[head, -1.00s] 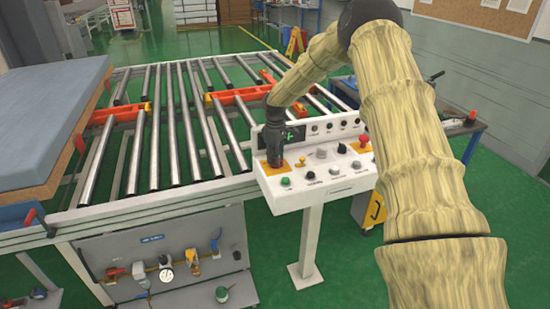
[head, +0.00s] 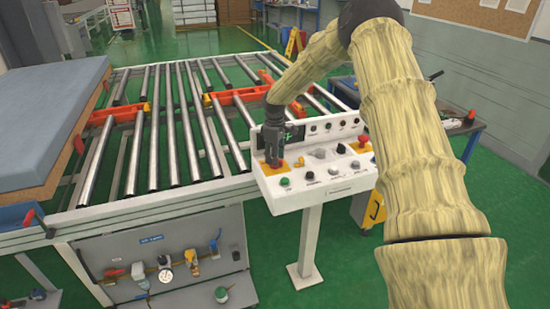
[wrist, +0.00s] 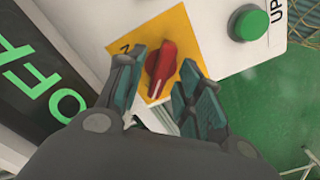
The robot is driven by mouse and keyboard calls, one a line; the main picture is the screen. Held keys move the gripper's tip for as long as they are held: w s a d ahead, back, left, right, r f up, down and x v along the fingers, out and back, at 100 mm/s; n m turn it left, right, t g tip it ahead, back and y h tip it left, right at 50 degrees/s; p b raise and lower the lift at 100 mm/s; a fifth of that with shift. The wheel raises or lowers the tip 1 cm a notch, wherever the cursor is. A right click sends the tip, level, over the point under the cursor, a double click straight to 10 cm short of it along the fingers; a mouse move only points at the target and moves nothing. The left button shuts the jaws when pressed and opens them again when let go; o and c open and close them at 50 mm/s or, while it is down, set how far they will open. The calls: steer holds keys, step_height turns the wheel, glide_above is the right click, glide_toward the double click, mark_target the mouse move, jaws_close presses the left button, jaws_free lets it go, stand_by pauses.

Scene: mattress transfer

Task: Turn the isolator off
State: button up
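The isolator is a red rotary knob (wrist: 160,68) on a yellow plate (wrist: 181,38) in the wrist view. The plate sits at the left of the white control panel (head: 310,196) in the head view. My gripper (head: 274,160) is above this plate. In the wrist view my gripper (wrist: 162,62) is open, with one finger on each side of the knob. The left finger overlaps the knob's edge; a gap shows at the right finger. A dark display (wrist: 38,88) beside the plate reads OFF in green. In the head view my gripper partly hides the display (head: 293,135).
A green button (wrist: 249,23) labelled UP is close by the plate. A red mushroom button (head: 364,138) stands at the panel's right. A roller conveyor (head: 185,125) lies behind and left, with a blue mattress (head: 45,115) at far left. Green floor surrounds the panel post.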

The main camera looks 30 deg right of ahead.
step_height(320, 180, up, 11)
stand_by(0.4)
steer(key=shift+d+r, duration=0.1)
stand_by(0.3)
